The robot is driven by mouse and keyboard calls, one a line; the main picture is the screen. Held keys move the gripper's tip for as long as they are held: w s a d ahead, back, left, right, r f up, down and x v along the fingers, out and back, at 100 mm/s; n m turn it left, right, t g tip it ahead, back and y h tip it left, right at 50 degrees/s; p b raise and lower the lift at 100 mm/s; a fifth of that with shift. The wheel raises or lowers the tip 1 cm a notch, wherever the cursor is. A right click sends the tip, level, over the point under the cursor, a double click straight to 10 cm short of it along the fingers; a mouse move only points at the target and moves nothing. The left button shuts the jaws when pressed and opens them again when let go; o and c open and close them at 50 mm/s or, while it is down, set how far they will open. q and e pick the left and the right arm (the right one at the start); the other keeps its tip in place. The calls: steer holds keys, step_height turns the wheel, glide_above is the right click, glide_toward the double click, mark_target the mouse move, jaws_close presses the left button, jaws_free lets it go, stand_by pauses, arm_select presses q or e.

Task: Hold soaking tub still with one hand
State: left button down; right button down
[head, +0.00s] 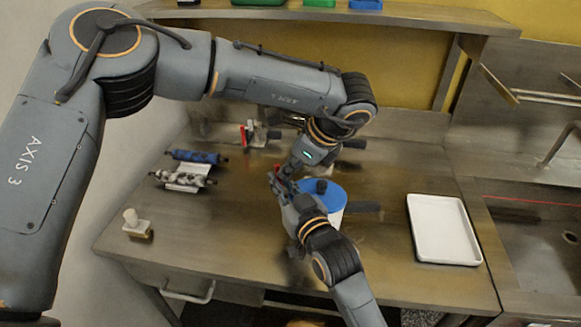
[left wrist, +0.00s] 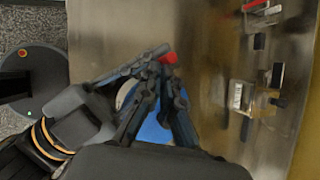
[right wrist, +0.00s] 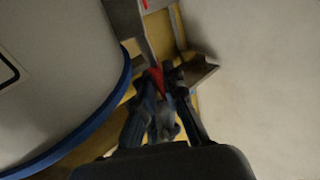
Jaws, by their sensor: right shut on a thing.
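The soaking tub (head: 337,217) is white with a blue top and stands near the middle of the steel table. In the right wrist view its white wall (right wrist: 50,70) and blue rim fill the left side. My right gripper (head: 277,180) is at the tub's left side, shut on a small red thing (right wrist: 155,78), apart from the rim in the right wrist view. The red thing also shows in the left wrist view (left wrist: 168,58). My left gripper (left wrist: 164,75) is close above my right one, its fingertips near each other; whether they are shut is unclear.
A white tray (head: 444,230) lies at the right, beside the sink (head: 540,250). Two rollers (head: 190,167) and a small brush-like block (head: 136,224) lie at the left. A red-handled tool (head: 247,134) stands at the back.

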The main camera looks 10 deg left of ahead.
steer(key=shift+w+d+r, duration=0.15)
steer(key=shift+w+d, duration=0.05)
steer(key=shift+d, duration=0.2)
arm_select(q)
steer(key=s+a+f+h, duration=0.1)
steer(key=a, duration=0.4)
steer(key=shift+s+a+n, duration=0.35)
steer(key=shift+a+n, duration=0.05)
arm_select(e)
steer(key=shift+a, duration=0.15)
arm_select(q)
steer(key=shift+d, duration=0.15)
arm_select(e)
steer(key=shift+s+a, duration=0.1)
arm_select(q)
steer(key=shift+d, duration=0.15)
stand_by(0.5)
steer(key=shift+w+d+f, duration=0.15)
steer(key=shift+d, duration=0.5)
